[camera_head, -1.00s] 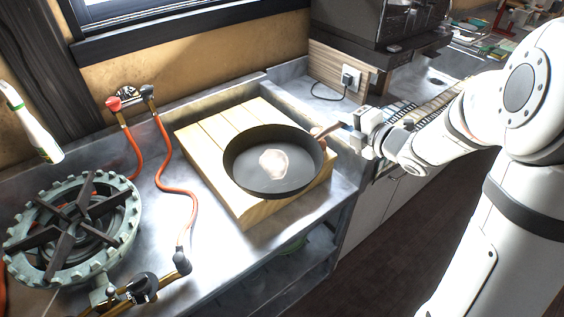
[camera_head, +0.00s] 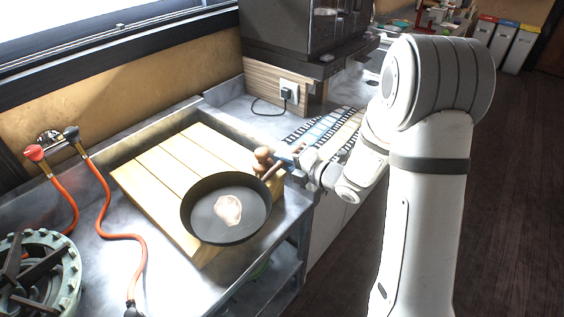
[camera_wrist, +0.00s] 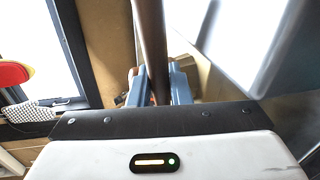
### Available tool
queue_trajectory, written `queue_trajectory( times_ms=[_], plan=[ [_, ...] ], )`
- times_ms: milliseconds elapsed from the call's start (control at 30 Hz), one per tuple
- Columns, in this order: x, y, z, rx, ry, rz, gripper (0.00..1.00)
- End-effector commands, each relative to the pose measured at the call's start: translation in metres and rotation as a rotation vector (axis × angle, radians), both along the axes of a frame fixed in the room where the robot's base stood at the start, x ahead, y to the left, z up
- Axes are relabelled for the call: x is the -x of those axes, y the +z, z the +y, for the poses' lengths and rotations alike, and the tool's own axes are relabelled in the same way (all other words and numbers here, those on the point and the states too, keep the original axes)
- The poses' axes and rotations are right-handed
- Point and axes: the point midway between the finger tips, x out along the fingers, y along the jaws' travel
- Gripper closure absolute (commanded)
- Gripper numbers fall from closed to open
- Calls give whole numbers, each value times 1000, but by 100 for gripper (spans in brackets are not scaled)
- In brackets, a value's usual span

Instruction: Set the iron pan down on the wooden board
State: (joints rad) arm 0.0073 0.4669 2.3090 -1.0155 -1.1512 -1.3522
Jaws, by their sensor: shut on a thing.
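The dark iron pan (camera_head: 226,218) has a pale, roundish patch inside it. In the head view it lies over the front right part of the wooden board (camera_head: 155,180), looking about level. I cannot tell whether its base touches the board or hovers just above. My gripper (camera_head: 288,163) is at the pan's right, beyond the board's right edge, shut on the pan's handle (camera_head: 271,171). In the wrist view the handle (camera_wrist: 151,45) runs up from between the blue-grey fingers of my gripper (camera_wrist: 160,86). The pan hides the board beneath it.
A gas burner (camera_head: 38,275) stands at the left, with orange hoses (camera_head: 124,236) beside the board. A small brown object (camera_head: 262,156) shows by the handle. A dark machine (camera_head: 300,35) and a wall socket (camera_head: 289,91) are behind. The board's left part is bare.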

Motion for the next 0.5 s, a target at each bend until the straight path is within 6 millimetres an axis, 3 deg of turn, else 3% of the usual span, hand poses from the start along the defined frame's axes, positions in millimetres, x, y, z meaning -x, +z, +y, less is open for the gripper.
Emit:
queue_trajectory(
  times_ms=[433, 467, 500],
  plan=[
    [0, -4, 1, -4, 0, -3, 100],
    [0, -4, 1, 0, 1, -1, 81],
    [0, -4, 1, 0, 1, -1, 78]
  ],
)
